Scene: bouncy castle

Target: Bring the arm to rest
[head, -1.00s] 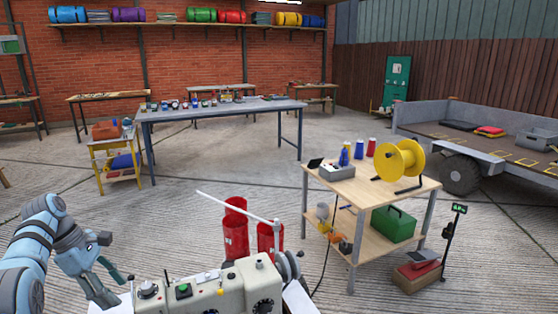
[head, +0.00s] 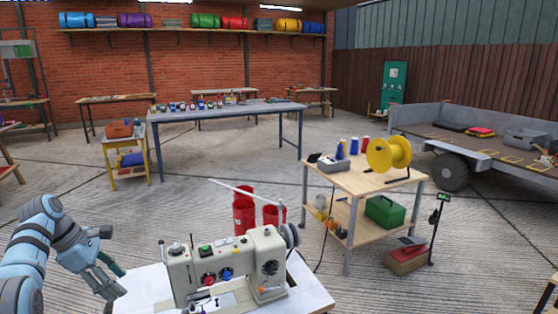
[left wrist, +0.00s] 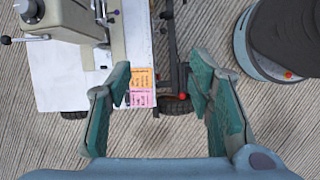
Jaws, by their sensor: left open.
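My left gripper (head: 108,280) is at the lower left of the head view, beside the left edge of the white sewing table. In the left wrist view the left gripper (left wrist: 165,88) is open, its two green-padded fingers wide apart with nothing between them. Below it are the table's edge and the ribbed concrete floor. My left arm (head: 45,250) comes in bent from the left. My right gripper is in neither view.
A cream sewing machine (head: 225,265) stands on the white table (head: 140,290) in front. Orange and pink labels (left wrist: 141,87) lie at its edge. Red bins (head: 243,212) stand behind it. A wooden cart (head: 365,183) with a yellow reel is to the right.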

